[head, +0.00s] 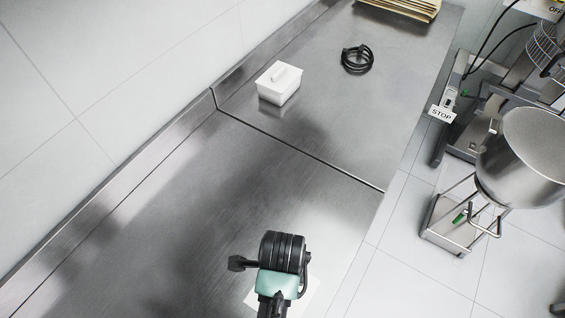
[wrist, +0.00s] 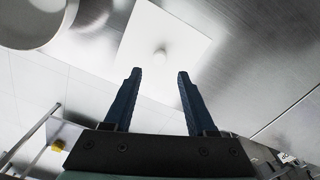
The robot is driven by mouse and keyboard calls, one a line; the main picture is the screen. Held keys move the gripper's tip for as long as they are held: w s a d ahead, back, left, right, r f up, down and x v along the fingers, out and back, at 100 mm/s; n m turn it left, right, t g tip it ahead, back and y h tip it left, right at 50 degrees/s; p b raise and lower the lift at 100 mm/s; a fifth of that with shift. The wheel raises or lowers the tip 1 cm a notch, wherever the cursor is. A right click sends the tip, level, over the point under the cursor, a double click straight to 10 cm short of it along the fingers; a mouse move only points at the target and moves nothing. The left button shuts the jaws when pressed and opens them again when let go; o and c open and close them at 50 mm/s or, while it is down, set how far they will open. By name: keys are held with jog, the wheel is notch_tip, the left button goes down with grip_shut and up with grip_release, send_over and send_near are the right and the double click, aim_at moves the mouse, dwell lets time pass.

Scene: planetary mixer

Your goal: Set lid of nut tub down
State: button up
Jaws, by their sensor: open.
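A flat white square lid with a small round knob (wrist: 180,35) shows in the wrist view, against the brushed steel bench top. It appears to lie flat on the bench. In the head view only its edges (head: 311,289) show around my wrist at the bottom. My gripper (wrist: 158,74) is open, with two dark fingers pointing toward the lid. The knob shows between and just past the fingertips, and nothing is held. In the head view my fingers are hidden under my wrist. I see no open nut tub in either view.
A white box with a raised piece on top (head: 273,94) stands farther up the steel bench (head: 180,220). The mixer bowl (head: 522,160) is off the right edge. The bench middle is clear.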

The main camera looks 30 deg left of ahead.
jog(key=shift+r, duration=2.4)
jog(key=w+a+r+n+t+y, duration=0.15)
jog(key=w+r+n+t, duration=0.35)
jog(key=w+r+t, duration=0.95)
jog(key=w+d+r+n, duration=0.15)
jog(key=w+r, duration=0.25)
jog(key=r, duration=0.6)
jog(key=w+d+r+n, duration=0.15)
jog(key=w+r, duration=0.25)
jog(key=r, duration=0.6)
jog(key=s+d+r+n+t, duration=0.2)
jog(key=s+r+t, duration=0.2)
jog(key=r, duration=0.6)
jog(key=s+d+r+n+t+h, duration=0.1)
jog(key=s+d+r+t, duration=0.2)
jog(key=r, duration=0.7)
jog(key=s+d+r+n+t+h, duration=0.1)
jog(key=s+d+r+n+t, duration=0.1)
jog(key=r+t, duration=0.4)
notch_tip(320, 180, up, 5)
jog(key=s+d, duration=0.1)
jog(key=s, duration=0.1)
jog(key=shift+s+d+n, duration=0.15)
jog(key=shift+s+n, duration=0.15)
